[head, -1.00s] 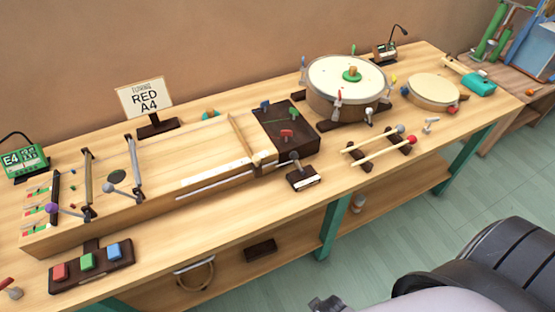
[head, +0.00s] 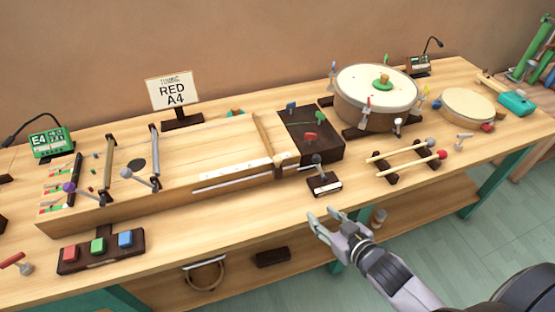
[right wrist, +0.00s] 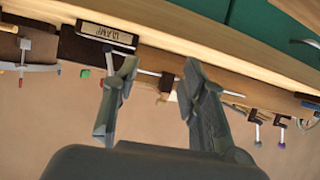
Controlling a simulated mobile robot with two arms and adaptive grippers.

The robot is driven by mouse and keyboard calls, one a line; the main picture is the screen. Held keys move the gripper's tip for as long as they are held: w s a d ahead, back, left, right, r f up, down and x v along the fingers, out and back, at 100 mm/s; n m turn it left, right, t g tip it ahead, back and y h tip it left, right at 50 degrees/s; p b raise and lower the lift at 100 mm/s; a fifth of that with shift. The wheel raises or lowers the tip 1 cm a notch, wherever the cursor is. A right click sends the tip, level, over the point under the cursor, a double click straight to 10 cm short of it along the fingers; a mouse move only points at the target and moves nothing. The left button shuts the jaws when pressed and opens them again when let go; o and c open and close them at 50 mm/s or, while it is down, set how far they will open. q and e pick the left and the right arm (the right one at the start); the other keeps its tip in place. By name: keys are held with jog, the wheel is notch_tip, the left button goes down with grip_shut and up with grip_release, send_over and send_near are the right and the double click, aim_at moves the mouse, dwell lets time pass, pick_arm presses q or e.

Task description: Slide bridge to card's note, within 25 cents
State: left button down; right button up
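The card (head: 172,92) stands behind the long wooden sound board and reads RED A4. The green tuner (head: 50,143) at the far left shows E4. The bridge (head: 264,138) looks like the pale wooden bar lying across the board beside the dark end block (head: 325,140), which carries red, blue and green pegs. A small dark clamp block (head: 324,187) with a grey lever stands in front of it; its label shows upside down in the right wrist view (right wrist: 107,34). My right gripper (head: 324,217) is open and empty, in front of the bench edge near this block. My left gripper is out of view.
Red, green and blue buttons (head: 100,250) sit at the front left. Two beaters lie on a rack (head: 405,160) at the right, before a large drum (head: 376,95). Levers stand on the board's left half. The bench front between buttons and clamp block is mostly clear.

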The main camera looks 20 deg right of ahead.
aim_at(280, 161)
notch_tip(280, 161, up, 7)
jog(key=w+n+t+y, duration=0.2)
jog(key=t+y, duration=0.2)
jog(key=y, duration=0.1)
jog(key=x, duration=0.5)
jog(key=p+x, duration=0.1)
jog(key=x, duration=1)
jog(key=shift+w+a+f+p, duration=0.25)
jog(key=shift+a+f+p, duration=0.1)
jog(key=shift+a, duration=0.1)
jog(key=shift+c, duration=0.2)
grip_shut()
